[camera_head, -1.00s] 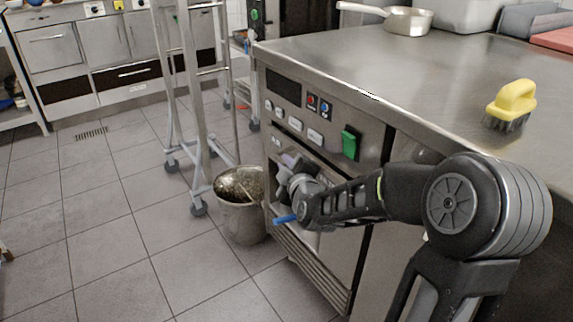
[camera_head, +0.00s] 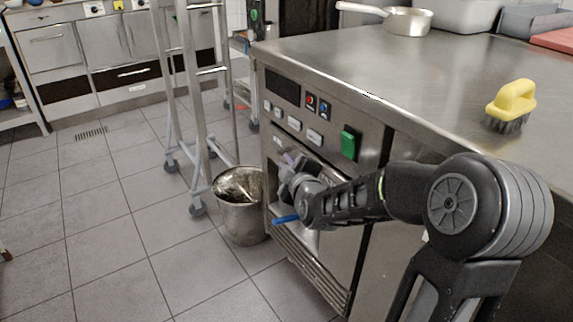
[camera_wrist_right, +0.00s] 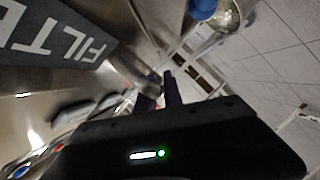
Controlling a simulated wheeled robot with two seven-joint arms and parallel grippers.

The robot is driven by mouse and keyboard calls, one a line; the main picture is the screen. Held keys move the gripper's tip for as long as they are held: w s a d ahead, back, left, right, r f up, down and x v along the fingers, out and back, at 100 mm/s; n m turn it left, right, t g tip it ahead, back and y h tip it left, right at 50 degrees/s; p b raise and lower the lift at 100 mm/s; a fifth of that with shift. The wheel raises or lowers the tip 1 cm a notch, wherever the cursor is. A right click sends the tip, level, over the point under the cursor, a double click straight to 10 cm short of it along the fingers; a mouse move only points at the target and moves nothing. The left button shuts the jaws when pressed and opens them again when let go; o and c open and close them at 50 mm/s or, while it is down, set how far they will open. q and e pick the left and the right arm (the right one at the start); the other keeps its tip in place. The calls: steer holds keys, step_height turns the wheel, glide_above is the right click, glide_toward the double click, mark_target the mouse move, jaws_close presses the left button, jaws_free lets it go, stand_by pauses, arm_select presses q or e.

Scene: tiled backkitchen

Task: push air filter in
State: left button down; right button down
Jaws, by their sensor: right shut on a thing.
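The air filter is at the front of the steel counter unit; a dark panel with the letters "FILT" (camera_wrist_right: 55,38) shows at upper left in the right wrist view. In the head view my forearm hides most of that area. My right gripper (camera_head: 289,160) is at the unit's front, below the row of switches. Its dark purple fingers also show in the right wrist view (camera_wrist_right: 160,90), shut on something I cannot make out. The lettered panel lies to one side of the fingers. A blue part (camera_head: 286,219) sticks out below the gripper. My left gripper is not in view.
A metal bucket (camera_head: 240,222) stands on the floor left of the unit, close to my gripper. A wheeled rack (camera_head: 197,110) is behind it. A green switch (camera_head: 349,144) sits above my forearm. A yellow brush (camera_head: 512,103) and a pan (camera_head: 408,21) rest on the counter.

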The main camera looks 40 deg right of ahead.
steer(key=shift+s+d, duration=0.1)
steer(key=shift+d, duration=0.85)
steer(key=c, duration=1.5)
jaws_free()
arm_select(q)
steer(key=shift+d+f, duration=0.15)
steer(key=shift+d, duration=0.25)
arm_select(e)
steer(key=shift+a+r, duration=0.1)
